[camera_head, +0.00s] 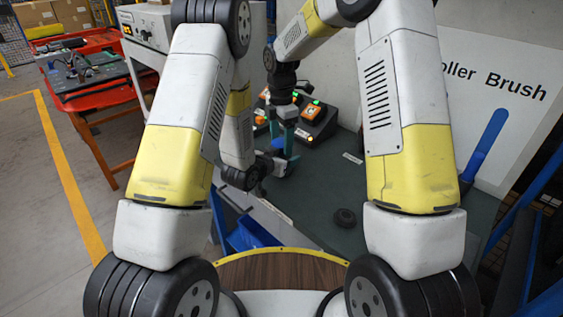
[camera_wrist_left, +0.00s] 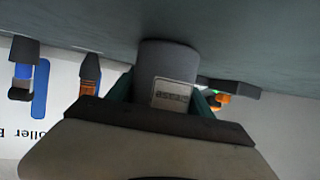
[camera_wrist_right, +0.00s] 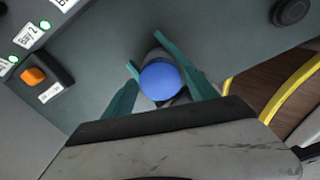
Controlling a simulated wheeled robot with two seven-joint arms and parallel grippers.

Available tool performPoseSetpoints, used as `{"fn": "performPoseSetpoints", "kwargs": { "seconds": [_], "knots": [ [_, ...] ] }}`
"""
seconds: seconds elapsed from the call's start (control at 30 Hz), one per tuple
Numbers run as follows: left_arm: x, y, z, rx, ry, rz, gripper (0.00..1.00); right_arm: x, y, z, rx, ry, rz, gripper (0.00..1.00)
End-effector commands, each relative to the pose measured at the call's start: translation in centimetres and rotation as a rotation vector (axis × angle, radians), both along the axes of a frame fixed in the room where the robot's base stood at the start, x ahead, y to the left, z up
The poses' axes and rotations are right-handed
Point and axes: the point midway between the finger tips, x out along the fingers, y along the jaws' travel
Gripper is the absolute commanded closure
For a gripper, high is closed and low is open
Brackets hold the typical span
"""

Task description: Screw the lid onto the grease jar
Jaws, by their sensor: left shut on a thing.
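The grease jar (camera_wrist_left: 168,62) is a grey cylinder with a pale label. My left gripper (camera_wrist_left: 165,98) is shut on it, with teal fingers on both sides; this view is upside down. In the head view my left gripper is low, beside my right one, and mostly hidden. The blue round lid (camera_wrist_right: 160,82) is seen from above in the right wrist view, over the grey jar. It is a small blue patch in the head view (camera_head: 277,143). My right gripper (camera_wrist_right: 160,68) points down from above, its teal fingers open on either side of the lid. How well the lid sits is hidden.
A black round piece (camera_head: 345,217) lies on the green table (camera_head: 325,185) to the right. Control boxes with orange buttons (camera_head: 313,111) stand behind the grippers. A blue bin (camera_head: 250,233) is below the table's front left edge. A red cart (camera_head: 100,85) stands far left.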

Motion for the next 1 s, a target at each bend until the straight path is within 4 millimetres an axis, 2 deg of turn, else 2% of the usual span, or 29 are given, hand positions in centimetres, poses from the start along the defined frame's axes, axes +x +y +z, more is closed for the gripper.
{"fn": "performPoseSetpoints", "kwargs": {
  "seconds": [0.33,0.7,1.0],
  "knots": [
    [0.0,0.0,0.0,-0.001,-0.001,0.000,1.00,0.0,0.0,0.1,0.000,0.000,0.001,0.25],
    [0.0,0.0,0.0,-0.001,-0.001,0.000,1.00,0.0,0.0,4.2,0.000,0.000,0.000,0.25],
    [0.0,0.0,0.0,-0.001,-0.001,0.000,1.00,0.0,0.0,4.5,0.000,0.001,0.001,0.27]
  ]
}}
